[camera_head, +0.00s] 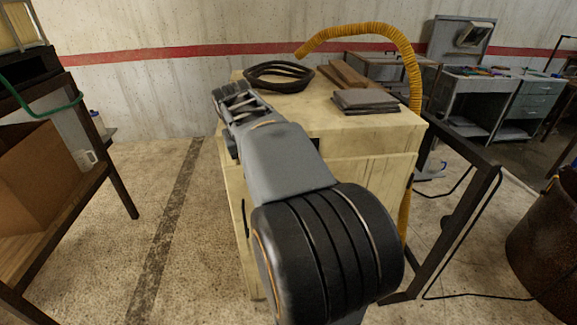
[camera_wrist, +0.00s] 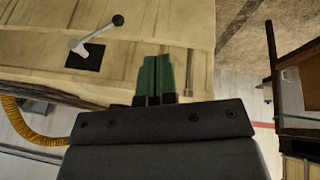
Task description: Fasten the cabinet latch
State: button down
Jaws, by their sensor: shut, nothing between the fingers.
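The cabinet (camera_head: 372,140) is a pale wooden box in the middle of the head view, partly hidden behind my arm. In the wrist view its wooden face (camera_wrist: 190,25) fills the upper left. The latch is a silver lever (camera_wrist: 96,35) with a black ball knob (camera_wrist: 117,20), mounted on a black square plate (camera_wrist: 85,58). The lever lies slanted across the picture. My gripper (camera_wrist: 156,60) has green fingers, shut together and empty. They appear to the right of and below the latch in the wrist view, apart from it. The latch cannot be made out in the head view.
A black coiled hose (camera_head: 279,77), a grey stack (camera_head: 366,101) and a yellow corrugated hose (camera_head: 410,65) are on or beside the cabinet top. A dark metal frame (camera_head: 462,220) stands at right, a shelf with a cardboard box (camera_head: 40,165) at left. Floor left of the cabinet is clear.

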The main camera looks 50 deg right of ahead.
jog(key=d+r+m, duration=0.1)
jog(key=d+r, duration=0.1)
jog(key=d, duration=0.5)
jog(key=shift+d+m+g+h, duration=0.25)
jog(key=shift+m+g+h, duration=0.05)
jog(key=shift+g+h, duration=0.1)
jog(key=shift+f, duration=0.1)
jog(key=shift+s+d+p+x, duration=0.1)
jog(key=shift+s+d+x, duration=0.15)
jog(key=shift+x, duration=2)
jog(key=shift+s+d+p+x, duration=0.15)
jog(key=shift+s+x, duration=0.15)
jog(key=shift+x, duration=1.9)
jog(key=shift+s+d+p+x, duration=0.1)
jog(key=shift+s+d+x, duration=0.15)
jog(key=shift+x, duration=2)
